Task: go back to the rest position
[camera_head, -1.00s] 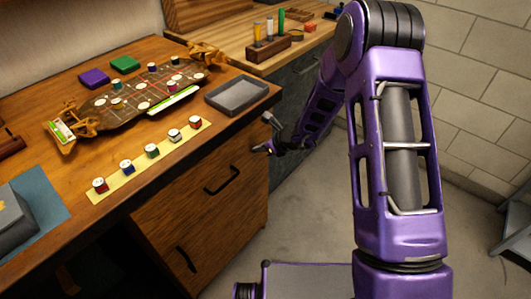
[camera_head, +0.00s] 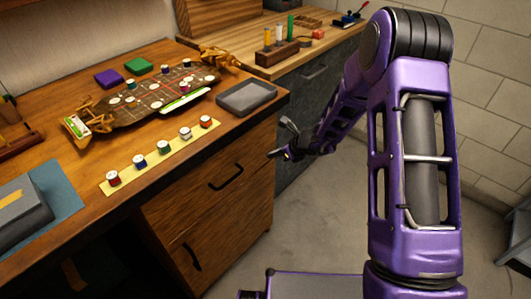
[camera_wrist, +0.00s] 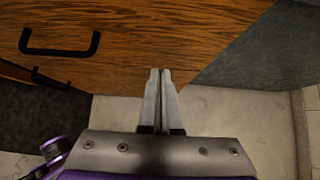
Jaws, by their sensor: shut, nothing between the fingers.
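My gripper (camera_wrist: 161,73) is shut and empty in the wrist view, its two grey fingers side by side. It points toward the wooden drawer front, with the concrete floor below. In the head view my gripper (camera_head: 280,154) hangs in front of the wooden desk (camera_head: 185,215), off its right side and below the level of its top. My purple arm bends down to it from the right of the picture.
On the desk are a brown game board (camera_head: 155,97), a yellow strip (camera_head: 160,158) with several small coloured cylinders, a grey tray (camera_head: 247,97) and a grey box (camera_head: 20,215). Black drawer handles (camera_head: 226,176) stick out. Floor (camera_head: 315,220) beside the desk is clear.

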